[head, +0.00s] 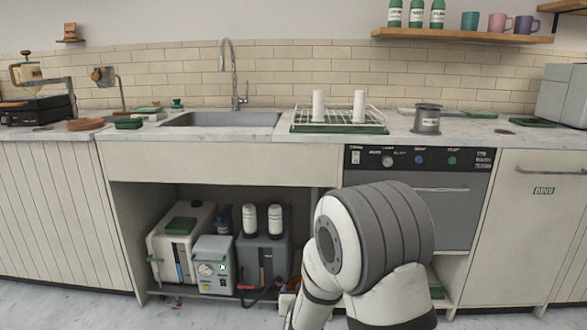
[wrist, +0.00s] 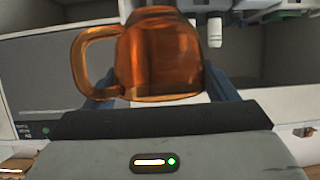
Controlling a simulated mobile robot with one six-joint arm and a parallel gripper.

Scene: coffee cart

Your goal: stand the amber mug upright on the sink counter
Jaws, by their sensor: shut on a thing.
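The amber mug (wrist: 160,55), see-through orange-brown glass, fills the upper middle of the wrist view, its handle pointing left. My gripper (wrist: 156,88) is shut on the mug, with a blue finger on each side of its body. The wrist picture appears upside down, and I cannot tell for sure which way the mug's mouth faces. In the head view my arm hides the gripper, and the mug does not show. The sink counter (head: 280,152) is pale marble with a sunken sink (head: 222,120) at its left part.
On the counter stand a green-based dish rack (head: 330,128) with two white cylinders and a grey canister (head: 427,119). A tall faucet (head: 234,75) rises behind the sink. The open bay below holds a white container (head: 170,247) and grey boxes. Bare counter shows around the rack.

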